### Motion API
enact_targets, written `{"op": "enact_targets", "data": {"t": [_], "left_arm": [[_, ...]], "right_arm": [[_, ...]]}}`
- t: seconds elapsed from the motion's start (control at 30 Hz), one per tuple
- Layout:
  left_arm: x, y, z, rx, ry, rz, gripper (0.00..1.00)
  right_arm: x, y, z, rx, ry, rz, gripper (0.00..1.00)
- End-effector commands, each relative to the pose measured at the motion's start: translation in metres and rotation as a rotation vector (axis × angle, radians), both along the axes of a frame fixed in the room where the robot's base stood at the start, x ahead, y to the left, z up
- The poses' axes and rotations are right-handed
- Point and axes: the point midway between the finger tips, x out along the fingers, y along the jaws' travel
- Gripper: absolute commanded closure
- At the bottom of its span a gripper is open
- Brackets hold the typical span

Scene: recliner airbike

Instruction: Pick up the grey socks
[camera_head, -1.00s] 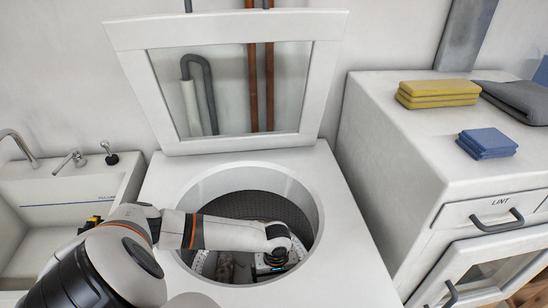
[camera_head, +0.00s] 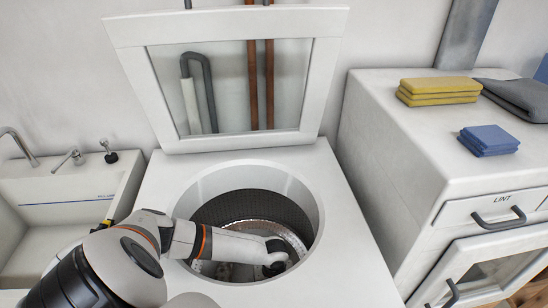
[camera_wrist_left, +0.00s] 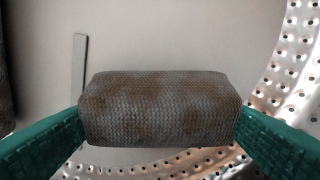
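A rolled pair of grey, brown-tinged knitted socks (camera_wrist_left: 160,108) lies across the middle of the left wrist view. My left gripper (camera_wrist_left: 160,135) has one green finger at each end of the roll. The fingertips are at or very near its ends, and I cannot tell whether they press on it. In the head view my left arm reaches down into the open washer drum, with its wrist (camera_head: 274,256) low inside. The fingers and socks are hidden there. My right gripper is not in view.
The round washer opening (camera_head: 312,205) surrounds my left arm, and its glass lid (camera_head: 235,85) stands open behind. Perforated drum metal (camera_wrist_left: 292,85) curves along the right of the wrist view. Another dark item (camera_wrist_left: 5,85) is at its left edge. Folded yellow (camera_head: 438,90) and blue cloths (camera_head: 488,140) lie right.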

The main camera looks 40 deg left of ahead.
Motion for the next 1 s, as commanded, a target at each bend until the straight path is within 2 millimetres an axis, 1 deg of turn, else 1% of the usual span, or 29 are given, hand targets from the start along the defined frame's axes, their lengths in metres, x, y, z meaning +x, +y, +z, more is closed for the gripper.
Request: {"op": "enact_targets", "data": {"t": [0.03,0.1,0.33,0.43,0.57,0.7,0.87,1.0], "left_arm": [[0.0,0.0,0.0,0.0,0.0,0.0,0.29],[0.0,0.0,0.0,0.0,0.0,0.0,0.41],[0.0,0.0,0.001,0.0,0.0,0.0,0.41],[0.001,0.0,0.01,-0.001,-0.002,0.0,0.41],[0.0,0.001,0.033,0.0,-0.002,-0.001,0.41],[0.0,0.0,0.062,-0.001,-0.003,-0.001,0.41],[0.0,0.0,0.088,-0.001,-0.002,0.0,0.41],[0.0,0.0,0.11,-0.001,-0.001,0.001,0.41]], "right_arm": [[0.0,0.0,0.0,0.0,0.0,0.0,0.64],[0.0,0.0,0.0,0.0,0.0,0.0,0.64],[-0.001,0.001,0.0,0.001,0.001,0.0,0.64],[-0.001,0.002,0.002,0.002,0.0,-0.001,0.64],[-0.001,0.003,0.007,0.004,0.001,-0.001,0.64],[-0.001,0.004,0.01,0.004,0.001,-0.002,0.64],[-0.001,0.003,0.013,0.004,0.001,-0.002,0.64],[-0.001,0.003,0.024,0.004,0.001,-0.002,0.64]]}}
